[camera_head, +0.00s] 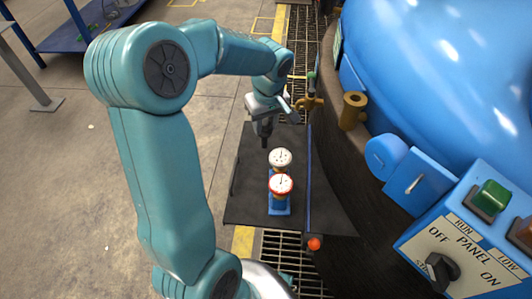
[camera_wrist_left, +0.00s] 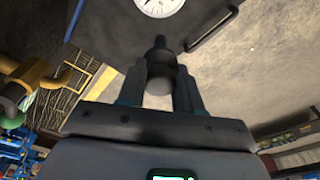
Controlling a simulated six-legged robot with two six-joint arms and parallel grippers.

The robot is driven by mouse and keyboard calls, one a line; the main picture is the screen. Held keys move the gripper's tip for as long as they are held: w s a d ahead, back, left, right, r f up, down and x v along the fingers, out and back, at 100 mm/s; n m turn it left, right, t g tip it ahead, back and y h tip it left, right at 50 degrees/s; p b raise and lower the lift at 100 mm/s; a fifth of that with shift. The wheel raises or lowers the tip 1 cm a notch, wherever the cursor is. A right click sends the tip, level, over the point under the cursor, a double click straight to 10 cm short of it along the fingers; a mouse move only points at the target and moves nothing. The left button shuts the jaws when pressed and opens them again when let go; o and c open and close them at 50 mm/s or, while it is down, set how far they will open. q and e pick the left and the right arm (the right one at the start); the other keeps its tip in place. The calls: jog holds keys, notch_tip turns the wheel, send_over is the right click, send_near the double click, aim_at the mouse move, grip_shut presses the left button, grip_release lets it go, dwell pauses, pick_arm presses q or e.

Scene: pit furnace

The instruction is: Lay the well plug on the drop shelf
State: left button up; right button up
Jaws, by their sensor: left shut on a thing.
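My left gripper (camera_head: 265,126) is over the far part of a dark flat shelf (camera_head: 246,206), which I take to be the drop shelf. In the left wrist view the two fingers (camera_wrist_left: 160,92) are shut on a dark, stepped cylindrical piece (camera_wrist_left: 160,62), which I take to be the well plug. It sits between the fingertips with its narrow end sticking out beyond them. In the head view the plug is hard to tell from the dark fingers. Whether it touches the shelf is unclear. My right gripper is not in view.
Two white round gauges (camera_head: 280,158) on a blue stand rise from the shelf, close to the gripper. A brass valve (camera_head: 310,103) and the blue furnace body (camera_head: 440,70) are at the right. The shelf's left part is bare. A control panel (camera_head: 462,245) is at lower right.

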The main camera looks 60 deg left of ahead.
aim_at(265, 147)
pick_arm(q)
notch_tip(265, 147, down, 9)
jog(key=shift+f+b, duration=0.1)
jog(key=shift+b, duration=0.7)
jog(key=shift+f, duration=0.25)
jog(key=shift+r, duration=0.1)
jog(key=shift+f, duration=0.25)
jog(key=o, duration=1)
jog(key=shift+r, duration=0.1)
